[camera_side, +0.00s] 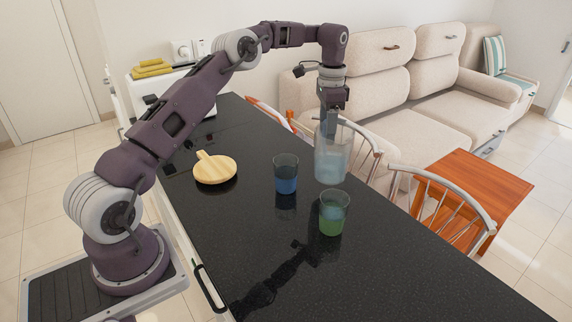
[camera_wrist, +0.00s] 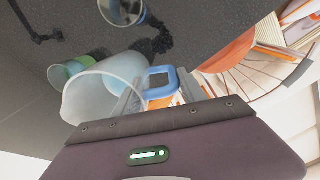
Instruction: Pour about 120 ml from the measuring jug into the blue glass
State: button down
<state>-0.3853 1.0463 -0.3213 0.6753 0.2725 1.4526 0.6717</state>
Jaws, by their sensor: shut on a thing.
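The measuring jug (camera_side: 331,163) is clear, with pale liquid in its lower part. It stands upright at the counter's far side; I cannot tell whether its base touches the counter. My gripper (camera_side: 332,118) is shut on the jug from above, at its upper part. In the wrist view the jug's rim (camera_wrist: 99,92) shows beside my fingers. The blue glass (camera_side: 286,174) stands upright on the counter, left of the jug and apart from it. It also shows at the top of the wrist view (camera_wrist: 122,10). Whether it holds liquid is unclear.
A green glass (camera_side: 334,214) stands in front of the jug, nearer the camera. A round wooden board (camera_side: 214,168) lies left of the blue glass on the black counter (camera_side: 400,285). Chairs (camera_side: 446,203) line the far edge. The counter's near right part is clear.

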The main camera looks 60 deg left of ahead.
jog(key=s+d+r+n, duration=0.2)
jog(key=s+d+r, duration=0.6)
jog(key=s+d, duration=0.4)
jog(key=w+a+f+n, duration=0.1)
jog(key=a+f+n, duration=0.15)
jog(key=a, duration=1.15)
jog(key=w+a+f+n, duration=0.1)
jog(key=a+n, duration=0.3)
jog(key=a, duration=0.9)
jog(key=s+a+f+n, duration=0.1)
jog(key=s+a+f, duration=0.2)
jog(key=s, duration=0.3)
jog(key=s+a+f+n, duration=0.1)
jog(key=s+a+f, duration=0.1)
jog(key=s+a, duration=0.2)
jog(key=s, duration=0.2)
jog(key=shift+s+f+n, duration=0.3)
jog(key=shift+f+n, duration=0.05)
jog(key=shift+f, duration=0.05)
jog(key=shift+d+r, duration=0.1)
jog(key=shift+d, duration=0.05)
